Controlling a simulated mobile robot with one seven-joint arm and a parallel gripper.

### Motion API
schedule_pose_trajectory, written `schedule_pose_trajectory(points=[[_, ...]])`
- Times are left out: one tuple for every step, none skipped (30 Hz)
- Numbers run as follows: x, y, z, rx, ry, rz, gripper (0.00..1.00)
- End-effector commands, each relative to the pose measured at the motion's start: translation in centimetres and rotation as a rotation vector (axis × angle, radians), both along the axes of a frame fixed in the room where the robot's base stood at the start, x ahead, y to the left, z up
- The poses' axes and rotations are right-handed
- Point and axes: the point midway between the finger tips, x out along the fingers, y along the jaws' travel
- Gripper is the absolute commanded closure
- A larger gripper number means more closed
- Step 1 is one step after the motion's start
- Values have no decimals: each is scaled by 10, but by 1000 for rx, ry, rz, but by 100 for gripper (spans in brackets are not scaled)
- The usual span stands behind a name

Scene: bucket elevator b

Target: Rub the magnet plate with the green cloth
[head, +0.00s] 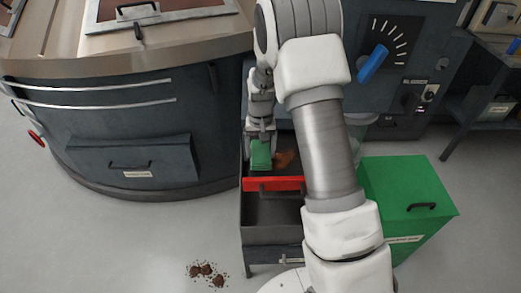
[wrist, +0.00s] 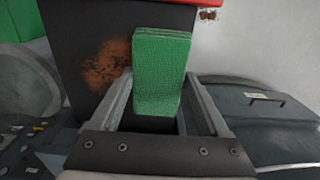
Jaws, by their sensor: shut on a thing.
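The green cloth (head: 261,155) is a thick folded pad. My gripper (head: 260,138) is shut on it, and the wrist view shows the cloth (wrist: 160,70) upright between the two fingers. A dark plate with a rusty brown patch, which looks like the magnet plate (wrist: 72,45), lies behind and to the left of the cloth in the wrist view. In the head view its brown patch (head: 285,159) shows just right of the cloth. I cannot tell whether the cloth touches the plate. My arm hides part of the plate's right side in the head view.
A red bar (head: 274,184) crosses the dark open bin just in front of the cloth. A green box with a handle (head: 410,200) stands at right. A dark curved cabinet (head: 130,140) stands at left. Brown crumbs (head: 207,272) lie on the floor in front.

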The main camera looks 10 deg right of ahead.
Motion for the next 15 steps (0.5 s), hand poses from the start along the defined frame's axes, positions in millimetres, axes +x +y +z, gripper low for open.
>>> schedule_pose_trajectory(points=[[0,0,-2,0,0,0,66],[0,0,-3,0,0,0,66],[0,0,-3,0,0,0,66],[0,0,-4,0,0,0,66],[0,0,-5,0,0,0,66],[0,0,-6,0,0,0,66],[0,0,-6,0,0,0,66],[0,0,-7,0,0,0,66],[0,0,-8,0,0,0,66],[0,0,-8,0,0,0,66],[0,0,-9,0,0,0,66],[0,0,-10,0,0,0,66],[0,0,-10,0,0,0,66],[0,0,-11,0,0,0,66],[0,0,-12,0,0,0,66]])
